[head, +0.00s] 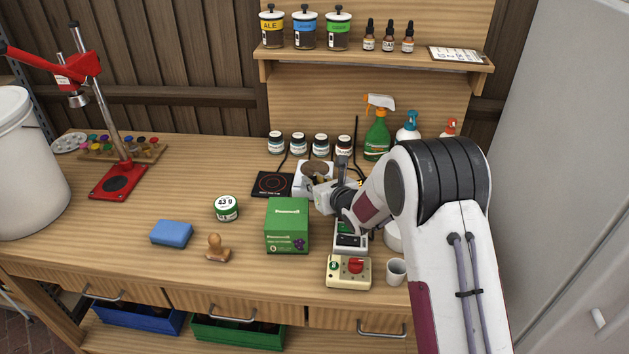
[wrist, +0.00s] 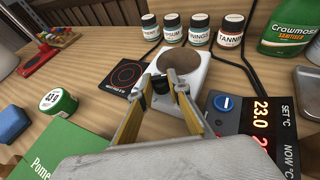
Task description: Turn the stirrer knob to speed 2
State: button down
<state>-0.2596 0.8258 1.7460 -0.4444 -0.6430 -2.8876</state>
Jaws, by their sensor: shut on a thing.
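The stirrer is a white box with a round grey-brown top plate (wrist: 192,67), and it also shows in the head view (head: 315,168), partly behind my gripper. Its black knob (wrist: 162,88) is on the near face, between my fingertips. My gripper (wrist: 161,84) is closed on this knob from the front. In the head view my gripper (head: 326,191) reaches in from the right at the stirrer's front. The speed marks around the knob are hidden or too small to read, so I cannot tell the setting.
A black pad with red rings (wrist: 127,75) lies just left of the stirrer. A dark temperature controller (wrist: 250,125) with a blue knob is close on the right. Small jars (head: 298,144) stand behind. A green box (head: 287,226) and a red-knobbed device (head: 349,271) stand in front.

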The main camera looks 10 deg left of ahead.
jog(key=shift+w+a+r+m+t+h, duration=0.15)
jog(key=shift+r+m+t+h, duration=0.15)
jog(key=shift+m+h, duration=0.2)
jog(key=shift+f, duration=0.1)
jog(key=c, duration=2.1)
grip_release()
jog(key=shift+o, duration=1)
jog(key=shift+f, duration=0.1)
jog(key=shift+s, duration=0.2)
jog(key=v, duration=1.2)
jog(key=shift+w, duration=0.1)
